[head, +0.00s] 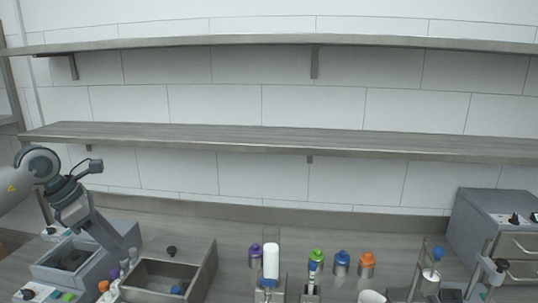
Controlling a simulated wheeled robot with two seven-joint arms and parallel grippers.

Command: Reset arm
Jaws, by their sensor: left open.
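My left arm comes in from the left edge, and my left gripper (118,245) points down and to the right, above the grey machine at the left of the counter. It is open, and I see nothing held between its fingers. The fingertips overlap the far right part of that machine in the picture, so I cannot tell whether they touch it. My right gripper is not in the head view.
A metal basin (203,272) stands right of the left machine (52,272). Bottles with purple (255,250), green (316,254), blue (342,257) and orange caps (367,258) stand mid-counter. A grey appliance (480,215) is at right. Two long shelves (270,138) cross the wall above.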

